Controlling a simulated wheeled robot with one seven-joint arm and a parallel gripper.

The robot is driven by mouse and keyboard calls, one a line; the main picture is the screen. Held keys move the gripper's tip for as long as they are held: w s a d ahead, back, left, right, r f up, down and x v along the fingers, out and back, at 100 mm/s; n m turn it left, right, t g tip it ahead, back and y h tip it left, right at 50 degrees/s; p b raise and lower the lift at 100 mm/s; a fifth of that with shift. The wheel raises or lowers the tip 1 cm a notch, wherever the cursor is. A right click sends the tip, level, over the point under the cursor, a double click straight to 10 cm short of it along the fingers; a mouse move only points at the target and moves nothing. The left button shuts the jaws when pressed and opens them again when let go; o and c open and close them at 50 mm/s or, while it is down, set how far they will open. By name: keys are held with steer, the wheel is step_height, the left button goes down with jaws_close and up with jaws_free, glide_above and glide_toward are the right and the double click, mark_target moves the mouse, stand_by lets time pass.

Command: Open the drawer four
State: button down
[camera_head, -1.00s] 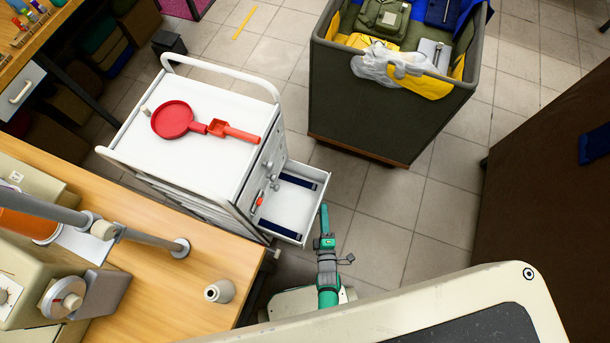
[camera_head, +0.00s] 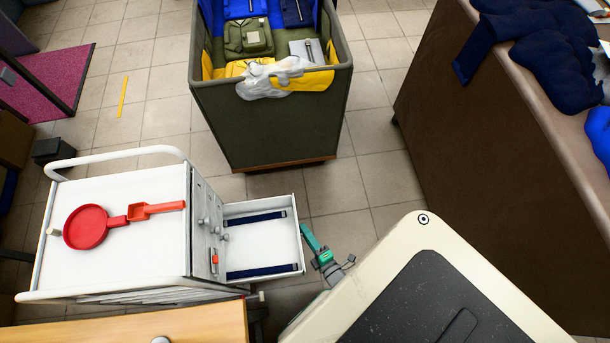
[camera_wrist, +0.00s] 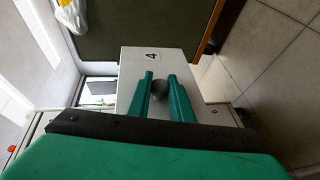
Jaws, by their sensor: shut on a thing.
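The drawer marked 4 (camera_wrist: 140,58) shows its front panel in the wrist view, with a round dark knob (camera_wrist: 159,88) on it. My gripper (camera_wrist: 160,82) has its two green fingers on either side of this knob, shut on it. In the head view the drawer (camera_head: 262,222) stands pulled out from the right side of the white cabinet (camera_head: 130,240), with dark blue strips lying inside. My gripper (camera_head: 306,232) is at the drawer's outer front edge there; the knob is hidden in that view.
A large dark bin (camera_head: 270,120) with clothes and bags stands behind the drawer. A brown table (camera_head: 480,130) stands at the right. Tiled floor lies between them.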

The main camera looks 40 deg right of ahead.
steer(key=c, duration=1.6)
jaws_free()
steer(key=v, duration=1)
steer(key=shift+s+a+r, duration=0.15)
steer(key=shift+s, duration=0.2)
